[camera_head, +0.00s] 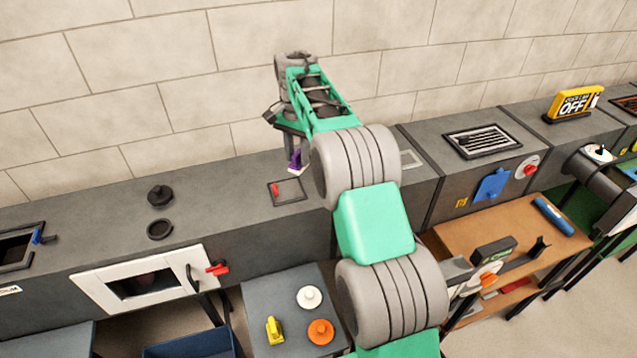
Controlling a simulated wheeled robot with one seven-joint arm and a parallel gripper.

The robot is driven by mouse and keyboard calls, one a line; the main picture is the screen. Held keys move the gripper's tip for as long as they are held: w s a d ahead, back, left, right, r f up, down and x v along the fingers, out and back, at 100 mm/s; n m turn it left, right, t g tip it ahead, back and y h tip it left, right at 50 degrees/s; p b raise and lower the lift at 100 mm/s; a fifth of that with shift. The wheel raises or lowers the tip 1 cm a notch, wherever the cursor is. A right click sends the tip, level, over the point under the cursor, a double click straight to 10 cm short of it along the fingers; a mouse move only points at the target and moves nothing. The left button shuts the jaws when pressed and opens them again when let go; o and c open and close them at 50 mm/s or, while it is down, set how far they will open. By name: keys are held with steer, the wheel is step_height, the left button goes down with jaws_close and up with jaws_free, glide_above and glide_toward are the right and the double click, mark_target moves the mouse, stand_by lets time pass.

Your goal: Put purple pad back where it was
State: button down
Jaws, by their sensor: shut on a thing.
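The purple pad (295,160) is a small purple thing with a pale part beneath it, at the low end of my arm in the head view. My gripper (293,148) is shut on it, over the back part of the grey duct top. The fingers are small and partly hidden by the arm links. I cannot tell whether the pad touches the duct top or hangs just above it.
A dark square frame with a red piece (286,191) lies just in front of the pad. A black knob (160,195) and dark ring (160,229) are to the left. A vent grille (483,140) is to the right. The wall (150,90) stands close behind.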

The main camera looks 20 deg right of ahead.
steer(key=s+d+r+m+b, duration=0.1)
steer(key=s+d+r+b, duration=0.2)
steer(key=d+r+b, duration=0.15)
steer(key=s+d+r+m+b, duration=0.1)
steer(key=s+d+r+b, duration=0.15)
steer(key=d, duration=0.35)
steer(key=s+f+m, duration=0.1)
steer(key=s+m, duration=0.5)
steer(key=s, duration=0.4)
steer(key=w+d+f+p, duration=0.1)
steer(key=w+f, duration=0.2)
steer(key=w, duration=0.1)
steer(key=w+d+f+p, duration=0.1)
steer(key=w+f, duration=0.2)
steer(key=w, duration=0.2)
steer(key=w+d+f+p, duration=0.1)
steer(key=w+f, duration=0.2)
steer(key=w, duration=0.1)
steer(key=shift+w+d+f, duration=0.15)
steer(key=shift+w, duration=0.1)
steer(key=f+p, duration=0.1)
steer(key=f, duration=0.2)
steer(key=shift+w+f, duration=0.2)
steer(key=shift+f, duration=0.35)
steer(key=c, duration=1)
jaws_free()
